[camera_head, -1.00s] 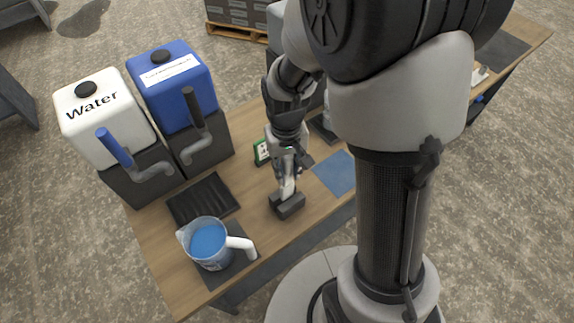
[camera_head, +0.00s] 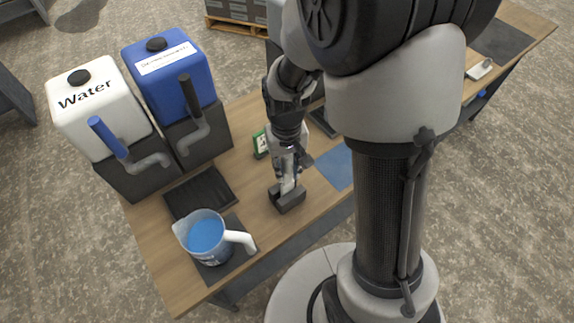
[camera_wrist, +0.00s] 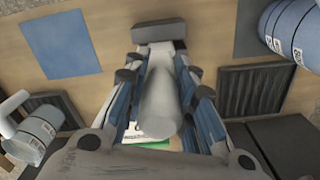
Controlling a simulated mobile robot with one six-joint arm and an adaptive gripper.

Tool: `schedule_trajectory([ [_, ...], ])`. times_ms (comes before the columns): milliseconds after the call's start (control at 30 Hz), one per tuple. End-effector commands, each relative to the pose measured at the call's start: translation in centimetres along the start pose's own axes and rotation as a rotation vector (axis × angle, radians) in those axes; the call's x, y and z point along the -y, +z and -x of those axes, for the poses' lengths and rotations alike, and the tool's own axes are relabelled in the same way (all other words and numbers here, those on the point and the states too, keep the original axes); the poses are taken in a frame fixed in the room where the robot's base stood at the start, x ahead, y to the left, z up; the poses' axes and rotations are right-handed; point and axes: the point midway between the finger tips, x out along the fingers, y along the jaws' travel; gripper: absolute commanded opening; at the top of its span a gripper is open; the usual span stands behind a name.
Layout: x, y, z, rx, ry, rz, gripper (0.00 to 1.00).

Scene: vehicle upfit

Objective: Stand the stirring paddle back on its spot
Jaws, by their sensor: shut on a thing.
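The stirring paddle (camera_wrist: 160,95) is a pale grey, thick-handled piece between the fingers of my gripper (camera_wrist: 163,100) in the wrist view. My gripper (camera_head: 287,172) is shut on it and points down at the table in the head view. The paddle's pale lower part (camera_head: 287,187) meets a dark grey block-shaped holder (camera_head: 287,201) on the wooden table. The holder also shows beyond the paddle in the wrist view (camera_wrist: 158,31). The paddle looks roughly upright. I cannot tell how deep it sits in the holder.
A jug of blue liquid (camera_head: 207,238) stands on a dark mat in front of a black ribbed tray (camera_head: 200,193). White (camera_head: 97,110) and blue (camera_head: 170,80) dispensers stand behind. A blue mat (camera_head: 336,167) and a small green-edged sign (camera_head: 260,144) are near my gripper. Another jug (camera_wrist: 33,135) shows in the wrist view.

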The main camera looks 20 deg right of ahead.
Motion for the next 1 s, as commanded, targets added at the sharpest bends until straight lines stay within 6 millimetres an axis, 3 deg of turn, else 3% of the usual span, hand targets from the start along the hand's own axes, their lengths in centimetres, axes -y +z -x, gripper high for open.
schedule_trajectory([
  [1000,0.0,0.0,-1.5,0.0,0.0,0.0,0.0],
])
